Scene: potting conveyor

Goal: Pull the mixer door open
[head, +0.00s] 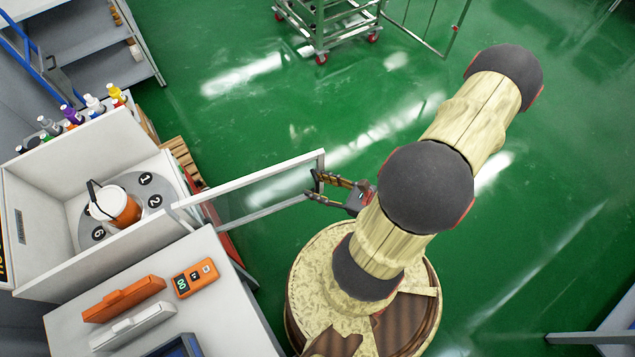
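The mixer (33,225) is a white open-fronted box at the left in the head view. Its door (255,176), a pale frame with a see-through pane, stands swung out from the box over the green floor. My gripper (312,185) is at the door's free outer end, its two dark fingers spread apart near the end post. Whether the fingers touch the door or a handle cannot be told. Inside the mixer, an orange and white container (119,209) with a dark handle sits on a grey numbered turntable (133,183).
A white bench (222,300) in front of the mixer holds an orange handheld device (194,278), an orange case (124,298) and a white case (133,327). Several bottles (94,103) stand behind the mixer. A metal cart (328,25) stands at the back. The floor between is clear.

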